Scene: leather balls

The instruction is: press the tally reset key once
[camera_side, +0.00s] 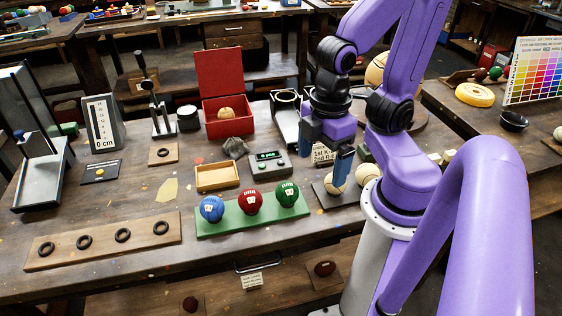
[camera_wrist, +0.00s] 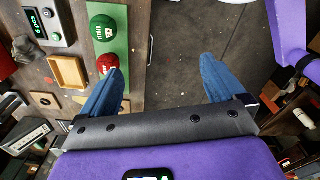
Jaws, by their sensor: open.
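The tally box (camera_side: 268,165) is a grey unit with a small lit green display, standing near the middle of the table. It also shows in the wrist view (camera_wrist: 44,26) at the top left, with small round keys beside the display; which one is the reset key I cannot tell. My gripper (camera_side: 325,152) is open and empty, above the table to the right of the tally box and apart from it. In the wrist view my blue fingers (camera_wrist: 160,66) are spread wide, with the table edge and floor between and beyond them.
A green stand (camera_side: 250,217) with blue, red and green balls lies in front of the tally box. A wooden tray (camera_side: 217,177) and a grey lump (camera_side: 235,147) sit to its left. An open red box (camera_side: 228,128) stands behind. Pale balls (camera_side: 367,173) lie near my gripper.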

